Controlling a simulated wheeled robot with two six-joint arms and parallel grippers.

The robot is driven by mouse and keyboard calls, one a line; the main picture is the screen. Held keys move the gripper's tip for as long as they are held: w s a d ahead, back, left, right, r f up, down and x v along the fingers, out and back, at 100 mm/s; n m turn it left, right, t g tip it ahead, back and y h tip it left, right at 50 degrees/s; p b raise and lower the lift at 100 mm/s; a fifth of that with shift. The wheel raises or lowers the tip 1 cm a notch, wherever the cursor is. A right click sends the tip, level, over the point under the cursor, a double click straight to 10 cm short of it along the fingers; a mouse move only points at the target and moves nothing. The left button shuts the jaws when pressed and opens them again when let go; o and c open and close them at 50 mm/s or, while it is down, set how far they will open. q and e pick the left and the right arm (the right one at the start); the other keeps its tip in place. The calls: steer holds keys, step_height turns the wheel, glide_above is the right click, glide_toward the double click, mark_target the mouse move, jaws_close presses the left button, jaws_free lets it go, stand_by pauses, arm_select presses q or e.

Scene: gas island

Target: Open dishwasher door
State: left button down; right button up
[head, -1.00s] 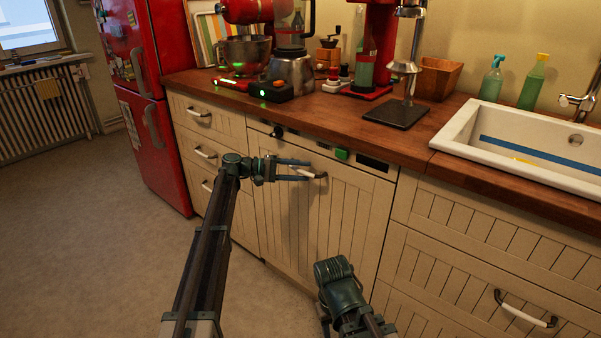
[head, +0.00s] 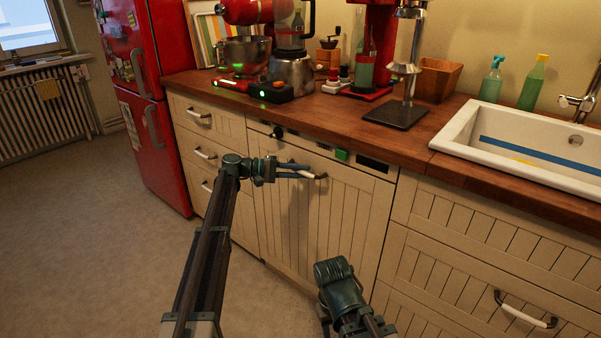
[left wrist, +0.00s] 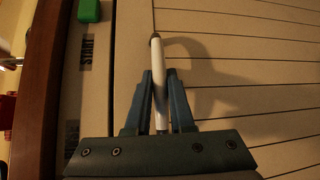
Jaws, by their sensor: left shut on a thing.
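The dishwasher door (head: 325,220) is a cream grooved panel under the wooden counter, and it looks shut. Its white bar handle (head: 307,175) with dark ends runs across the upper part of the door. My left gripper (head: 298,171) is shut on this handle. In the left wrist view both fingers (left wrist: 161,105) lie on either side of the white handle (left wrist: 157,75), whose one end reaches past the fingertips. A control strip with a green button (head: 341,154) and a dark knob sits above the door. My right arm (head: 340,285) shows low in the middle; its fingers are hidden.
Cream drawers (head: 204,155) stand left of the door and more drawers (head: 480,265) stand right, below a white sink (head: 520,140). A red fridge (head: 150,100) is at the far left. The floor (head: 90,240) at the left is clear.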

stand_by(0.8)
arm_select(q)
steer(key=s+a+f+m+h+b, duration=0.2)
steer(key=s+a+f+b, duration=0.3)
steer(key=s+a+b, duration=0.3)
steer(key=s+a+f+m+h+b, duration=0.2)
steer(key=s+a+f+b, duration=0.3)
steer(key=s+a+b, duration=0.4)
steer(key=s, duration=0.6)
steer(key=shift+t+b, duration=0.3)
steer(key=shift+b, duration=0.05)
steer(key=shift+f, duration=0.1)
steer(key=c, duration=0.8)
jaws_free()
